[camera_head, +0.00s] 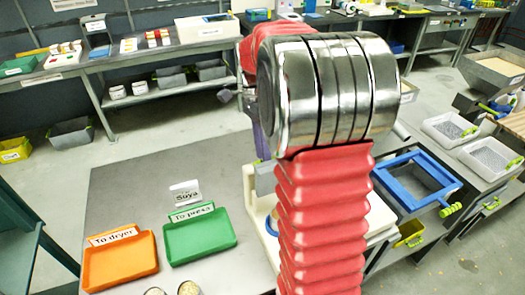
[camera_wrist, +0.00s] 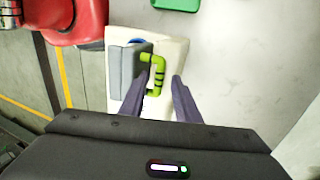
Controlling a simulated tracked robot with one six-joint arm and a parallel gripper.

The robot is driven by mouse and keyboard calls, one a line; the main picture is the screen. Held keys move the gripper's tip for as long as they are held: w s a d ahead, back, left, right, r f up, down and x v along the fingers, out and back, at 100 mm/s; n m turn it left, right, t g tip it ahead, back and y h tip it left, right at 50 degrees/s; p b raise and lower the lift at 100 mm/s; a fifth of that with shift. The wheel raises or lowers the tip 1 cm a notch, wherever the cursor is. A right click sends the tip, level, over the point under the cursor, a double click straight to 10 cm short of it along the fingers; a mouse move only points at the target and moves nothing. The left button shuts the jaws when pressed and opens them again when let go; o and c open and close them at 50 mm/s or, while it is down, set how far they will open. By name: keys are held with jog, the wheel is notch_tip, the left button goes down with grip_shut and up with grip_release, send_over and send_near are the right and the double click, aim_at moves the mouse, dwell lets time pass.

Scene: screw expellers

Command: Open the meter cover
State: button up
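The meter is a cream-white box (camera_wrist: 178,50) with a grey cover (camera_wrist: 124,72) that carries a lime-green handle (camera_wrist: 158,62). The cover appears to lie on the box, but I cannot tell how far it is open. A blue round part shows at its upper edge. My gripper (camera_wrist: 160,77) is open in the wrist view, with one dark finger on each side of the handle's lower end. I cannot tell whether either finger touches it. In the head view, my arm hides most of the white meter (camera_head: 262,215) and the gripper.
On the grey table (camera_head: 120,190) left of the meter are a green tray (camera_head: 200,238) marked "To press", an orange tray (camera_head: 122,264) marked "To dryer" and a "Suya" card (camera_head: 185,193). A blue-framed box (camera_head: 418,183) stands right of my arm. Benches line the back.

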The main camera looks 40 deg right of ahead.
grip_shut()
dwell(0.3)
dwell(0.4)
